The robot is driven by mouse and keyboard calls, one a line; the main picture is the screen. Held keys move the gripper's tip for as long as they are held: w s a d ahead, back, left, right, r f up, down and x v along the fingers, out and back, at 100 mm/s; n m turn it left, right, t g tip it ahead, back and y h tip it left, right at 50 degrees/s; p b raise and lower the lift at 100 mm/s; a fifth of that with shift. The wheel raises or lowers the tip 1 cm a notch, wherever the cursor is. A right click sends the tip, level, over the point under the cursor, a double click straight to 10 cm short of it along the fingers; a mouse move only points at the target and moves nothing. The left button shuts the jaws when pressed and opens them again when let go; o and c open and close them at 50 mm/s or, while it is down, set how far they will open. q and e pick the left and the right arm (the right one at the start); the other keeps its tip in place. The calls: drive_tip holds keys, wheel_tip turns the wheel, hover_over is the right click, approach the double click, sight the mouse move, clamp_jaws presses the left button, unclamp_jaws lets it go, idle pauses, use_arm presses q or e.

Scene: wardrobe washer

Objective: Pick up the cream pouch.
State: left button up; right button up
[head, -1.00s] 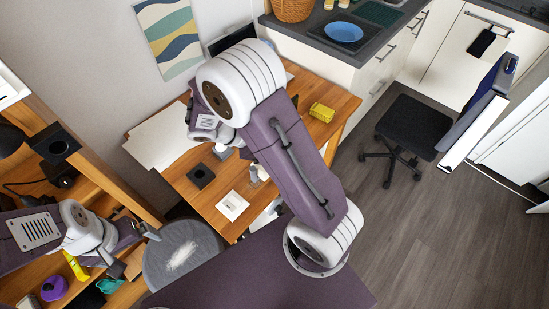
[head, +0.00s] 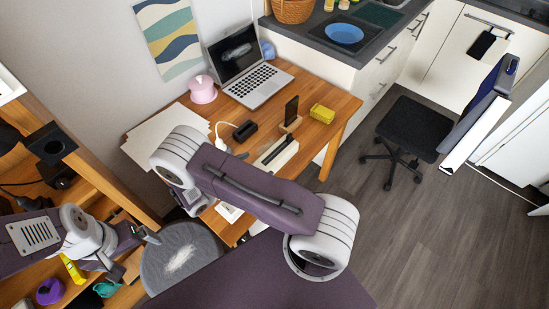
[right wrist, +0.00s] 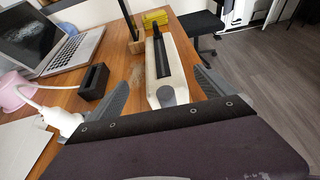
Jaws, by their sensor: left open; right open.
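The cream pouch (head: 275,154), a long cream piece with a dark strip along its top, lies on the wooden desk near its front edge. In the right wrist view the pouch (right wrist: 171,72) lies ahead, between the lines of my right gripper's two fingers. My right gripper (right wrist: 161,78) is open and empty; whether its fingertips reach beside the pouch is unclear. In the head view my right arm hides that gripper. My left gripper (head: 142,248) is open, away to the left by the shelf and the grey bin.
A white cable runs left of the pouch. A black chair (head: 417,127) stands right of the desk.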

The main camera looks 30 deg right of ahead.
sight(269, 159)
drive_tip(key=d, duration=0.2)
drive_tip(key=d+f, duration=0.1)
drive_tip(key=d, duration=0.1)
drive_tip(key=shift+w+d+p, duration=0.15)
drive_tip(key=shift+w+p, duration=0.05)
drive_tip(key=shift+p, duration=0.2)
drive_tip(key=shift+w+d+f, duration=0.15)
drive_tip(key=shift+d, duration=0.15)
drive_tip(key=shift+a, duration=0.1)
drive_tip(key=c, duration=1.8)
drive_tip(key=shift+r, duration=0.55)
wheel_tip(269, 159, up, 3)
drive_tip(key=shift+r, duration=0.15)
drive_tip(key=s+d+r, duration=0.6)
drive_tip(key=s+r, duration=0.1)
drive_tip(key=s, duration=0.4)
drive_tip(key=w+a+f+n+t+y, duration=0.1)
drive_tip(key=w+a+n+t, duration=0.1)
drive_tip(key=w+a, duration=0.2)
drive_tip(key=w+a+f+n+t+y, duration=0.1)
drive_tip(key=w+a, duration=0.3)
drive_tip(key=a, duration=0.5)
drive_tip(key=shift+w+a+n+t+p, duration=0.25)
drive_tip(key=shift+a+n+t+p, duration=0.15)
drive_tip(key=shift+n+t, duration=0.5)
